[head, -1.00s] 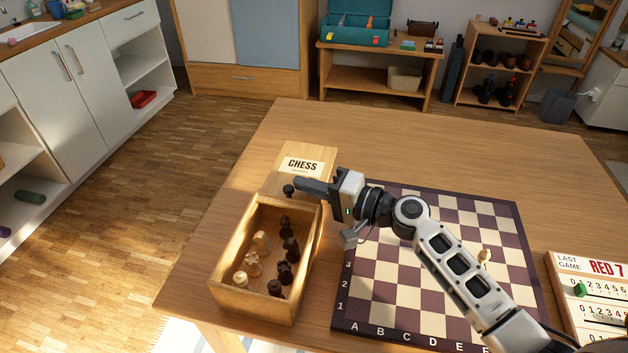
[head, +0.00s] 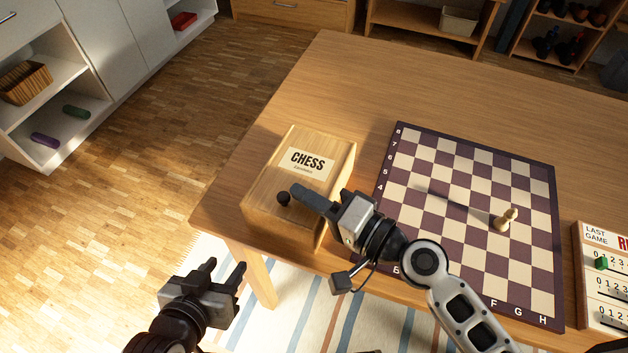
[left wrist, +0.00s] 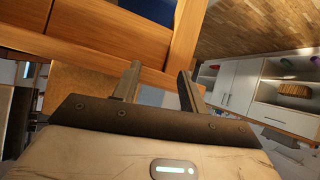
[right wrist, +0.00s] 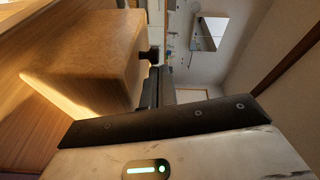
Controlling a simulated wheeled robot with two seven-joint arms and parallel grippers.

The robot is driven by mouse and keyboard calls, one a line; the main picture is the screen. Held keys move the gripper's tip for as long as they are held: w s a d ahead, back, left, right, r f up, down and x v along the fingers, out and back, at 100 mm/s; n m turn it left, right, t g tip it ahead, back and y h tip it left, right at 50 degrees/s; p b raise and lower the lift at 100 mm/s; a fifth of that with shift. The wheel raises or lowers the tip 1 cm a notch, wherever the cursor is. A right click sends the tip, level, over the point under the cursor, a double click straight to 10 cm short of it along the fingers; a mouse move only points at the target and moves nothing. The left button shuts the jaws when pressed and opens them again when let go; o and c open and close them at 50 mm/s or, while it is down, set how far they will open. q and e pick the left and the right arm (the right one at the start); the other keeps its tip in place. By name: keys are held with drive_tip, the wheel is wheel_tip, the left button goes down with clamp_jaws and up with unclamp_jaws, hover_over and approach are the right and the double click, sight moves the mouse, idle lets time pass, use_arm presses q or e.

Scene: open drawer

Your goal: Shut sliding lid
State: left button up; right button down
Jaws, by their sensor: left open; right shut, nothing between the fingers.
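The wooden chess box (head: 264,215) stands near the table's front left corner. Its sliding lid (head: 280,168), labelled CHESS, covers the visible top; no chess pieces show inside. The lid's dark round knob (head: 284,198) is at the near end. My right gripper (head: 298,190) is shut and empty, its fingertips at the far side of the knob; I cannot tell if they touch. In the right wrist view the knob (right wrist: 152,56) is just beyond the fingers (right wrist: 150,90). The near right of the lid is hidden by my gripper. My left gripper (head: 227,266) is open and empty, in front of the table.
A chessboard (head: 559,225) with a pale piece (head: 507,219) lying on it is right of the box. A score board (head: 590,250) is at the right edge. The table (head: 350,80) behind the box is clear.

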sight(326, 184)
drive_tip(key=shift+s, duration=0.1)
idle(0.3)
drive_tip(key=w+d, duration=0.1)
drive_tip(key=w+d+b, duration=0.1)
drive_tip(key=d, duration=0.1)
drive_tip(key=shift+r, duration=0.35)
use_arm(q)
drive_tip(key=f+b, duration=0.1)
drive_tip(key=b, duration=0.1)
drive_tip(key=w+d+b, duration=0.1)
drive_tip(key=b, duration=0.1)
drive_tip(key=shift+f+t, duration=0.3)
drive_tip(key=shift+f, duration=0.05)
use_arm(e)
drive_tip(key=v, duration=0.9)
drive_tip(key=shift+d+r, duration=0.2)
drive_tip(key=shift+d, duration=0.25)
use_arm(q)
drive_tip(key=shift+s+a+h, duration=0.1)
drive_tip(key=shift+h, duration=0.2)
use_arm(e)
drive_tip(key=shift+s, duration=0.2)
